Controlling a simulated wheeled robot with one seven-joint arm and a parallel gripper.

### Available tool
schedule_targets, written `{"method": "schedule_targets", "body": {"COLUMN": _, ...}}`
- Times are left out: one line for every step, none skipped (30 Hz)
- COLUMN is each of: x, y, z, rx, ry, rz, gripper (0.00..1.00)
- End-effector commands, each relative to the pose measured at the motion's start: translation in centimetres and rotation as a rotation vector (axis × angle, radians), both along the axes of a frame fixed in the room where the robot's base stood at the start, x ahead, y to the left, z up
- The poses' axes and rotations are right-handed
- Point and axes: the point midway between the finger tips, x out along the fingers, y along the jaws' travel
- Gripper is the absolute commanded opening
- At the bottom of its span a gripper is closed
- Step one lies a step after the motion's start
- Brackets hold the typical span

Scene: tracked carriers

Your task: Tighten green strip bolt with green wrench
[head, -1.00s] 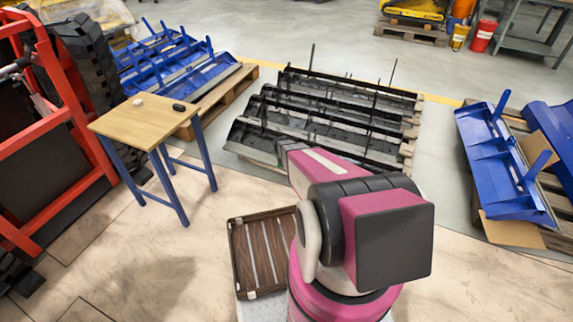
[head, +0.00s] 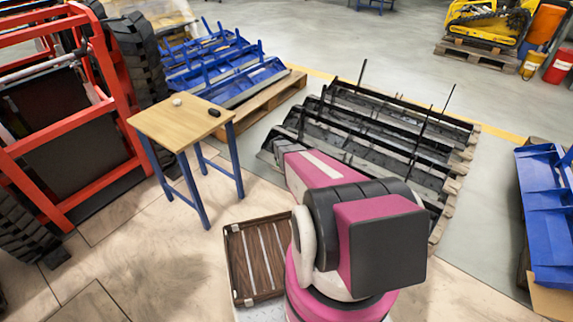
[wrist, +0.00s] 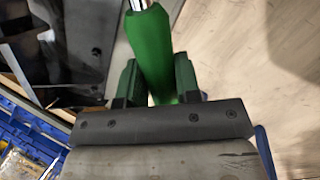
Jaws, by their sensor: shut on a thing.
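In the wrist view, my gripper (wrist: 157,88) is shut on the green handle of the green wrench (wrist: 147,45). The wrench points away from the gripper, and a bit of its bare metal shaft shows at the top edge. Its head is out of the picture. In the head view, my pink and black arm shows, but the gripper and wrench are hidden behind it. I cannot make out a green strip bolt in either view.
A small wooden table (head: 181,122) with blue legs holds a white item and a black item. A red-framed tracked carrier (head: 75,110) stands at the left. Pallets of black metal parts (head: 375,135) and blue parts (head: 548,215) lie ahead and right.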

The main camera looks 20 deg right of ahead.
Motion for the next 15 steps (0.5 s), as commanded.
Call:
{"method": "schedule_targets", "body": {"x": 0.0, "y": 0.0, "z": 0.0, "rx": -0.001, "ry": 0.0, "rz": 0.001, "gripper": 0.0}}
{"method": "schedule_targets", "body": {"x": 0.0, "y": 0.0, "z": 0.0, "rx": -0.004, "ry": -0.001, "rz": 0.001, "gripper": 0.0}}
{"method": "schedule_targets", "body": {"x": 0.0, "y": 0.0, "z": -0.1, "rx": -0.004, "ry": -0.001, "rz": 0.001, "gripper": 0.0}}
{"method": "schedule_targets", "body": {"x": 0.1, "y": 0.0, "z": -0.2, "rx": -0.004, "ry": -0.001, "rz": 0.001, "gripper": 0.0}}
{"method": "schedule_targets", "body": {"x": 0.1, "y": -0.1, "z": -0.4, "rx": -0.004, "ry": -0.001, "rz": 0.001, "gripper": 0.0}}
{"method": "schedule_targets", "body": {"x": 0.2, "y": -0.2, "z": -0.7, "rx": -0.004, "ry": -0.001, "rz": 0.001, "gripper": 0.0}}
{"method": "schedule_targets", "body": {"x": 0.3, "y": -0.2, "z": -0.9, "rx": -0.004, "ry": -0.001, "rz": 0.001, "gripper": 0.0}}
{"method": "schedule_targets", "body": {"x": 0.3, "y": -0.3, "z": -1.2, "rx": -0.004, "ry": -0.001, "rz": 0.001, "gripper": 0.0}}
{"method": "schedule_targets", "body": {"x": 0.4, "y": -0.5, "z": -1.6, "rx": -0.004, "ry": -0.001, "rz": 0.001, "gripper": 0.0}}
{"method": "schedule_targets", "body": {"x": 0.5, "y": -0.5, "z": -2.0, "rx": -0.003, "ry": 0.0, "rz": 0.0, "gripper": 0.0}}
{"method": "schedule_targets", "body": {"x": 0.6, "y": -0.7, "z": -2.3, "rx": -0.003, "ry": 0.0, "rz": 0.0, "gripper": 0.0}}
{"method": "schedule_targets", "body": {"x": 0.7, "y": -0.8, "z": -2.8, "rx": -0.003, "ry": 0.0, "rz": 0.0, "gripper": 0.0}}
{"method": "schedule_targets", "body": {"x": 0.8, "y": -0.9, "z": -3.2, "rx": -0.003, "ry": 0.0, "rz": 0.0, "gripper": 0.0}}
{"method": "schedule_targets", "body": {"x": 0.9, "y": -1.0, "z": -3.5, "rx": -0.003, "ry": 0.0, "rz": 0.0, "gripper": 0.0}}
{"method": "schedule_targets", "body": {"x": 1.0, "y": -1.1, "z": -4.0, "rx": -0.003, "ry": 0.0, "rz": 0.0, "gripper": 0.0}}
